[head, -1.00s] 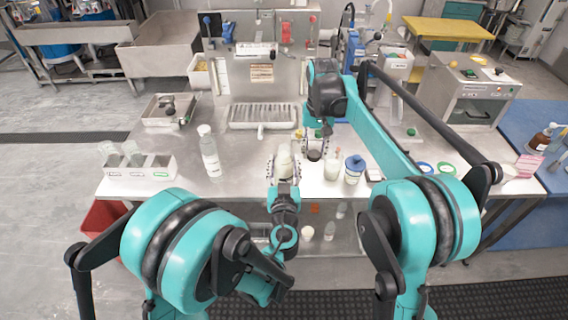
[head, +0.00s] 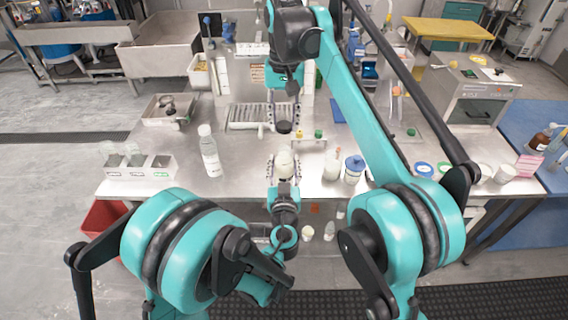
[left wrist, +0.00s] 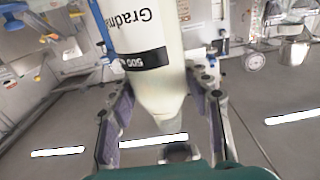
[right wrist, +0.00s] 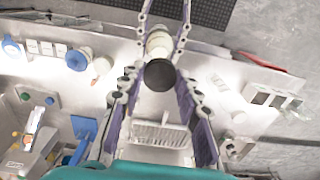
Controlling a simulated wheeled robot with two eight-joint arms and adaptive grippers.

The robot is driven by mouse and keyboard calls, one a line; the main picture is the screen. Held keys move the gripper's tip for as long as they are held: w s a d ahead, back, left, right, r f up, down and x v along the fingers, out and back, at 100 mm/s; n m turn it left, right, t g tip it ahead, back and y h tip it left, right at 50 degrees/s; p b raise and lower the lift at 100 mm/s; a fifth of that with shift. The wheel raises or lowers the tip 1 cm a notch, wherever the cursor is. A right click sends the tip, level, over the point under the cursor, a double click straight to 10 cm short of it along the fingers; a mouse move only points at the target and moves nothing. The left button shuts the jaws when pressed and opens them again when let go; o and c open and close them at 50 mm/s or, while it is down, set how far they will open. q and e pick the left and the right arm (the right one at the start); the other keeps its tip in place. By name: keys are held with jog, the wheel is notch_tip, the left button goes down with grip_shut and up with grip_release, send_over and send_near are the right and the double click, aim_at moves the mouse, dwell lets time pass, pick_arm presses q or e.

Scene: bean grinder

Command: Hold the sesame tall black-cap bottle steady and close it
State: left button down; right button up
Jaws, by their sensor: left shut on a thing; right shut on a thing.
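A pale bottle (head: 284,166) stands roughly upright between the fingers of my left gripper (head: 284,182), which is shut on it. The left wrist view shows its white label (left wrist: 140,30) with partly cut-off lettering and a black band; its top is out of that view. My right gripper (head: 284,112) is shut on a round black cap (head: 284,127). In the head view the cap appears above the bottle with a gap between them. In the right wrist view the cap (right wrist: 159,75) sits between the fingertips and overlaps the near end of the bottle (right wrist: 158,42).
A tall clear white-capped bottle (head: 209,152) stands at left beside a white divided holder (head: 139,171). A blue-lidded jar (head: 353,169) and a pale bottle (head: 332,165) stand at right. A slotted tray (head: 250,116) lies behind. My right arm crosses above the right side.

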aim_at(284, 147)
jog(key=shift+f, duration=2)
jog(key=shift+s+f, duration=0.1)
jog(key=shift+f, duration=0.75)
jog(key=shift+f, duration=0.55)
